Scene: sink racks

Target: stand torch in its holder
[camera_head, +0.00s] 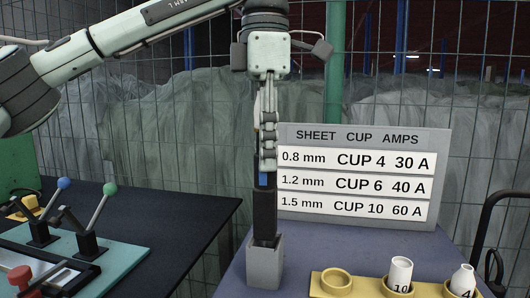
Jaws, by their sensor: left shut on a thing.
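The torch (264,214), a dark upright body with a bit of blue near its top, stands at the middle of the view. My left gripper (267,168) points straight down and is shut on the torch's upper part. The holder (265,266) is a square grey block on the blue-grey table directly below. The torch's lower end is at the holder's open top; how deep it sits inside is hidden. My right gripper is not in view.
A sign (358,176) listing sheet, cup and amps stands behind. A yellow rack (318,283) holds white cups marked 10 (400,272) and 4 (463,280); its left ring (337,277) is empty. A lever panel (120,260) is on the left bench, with a gap between tables.

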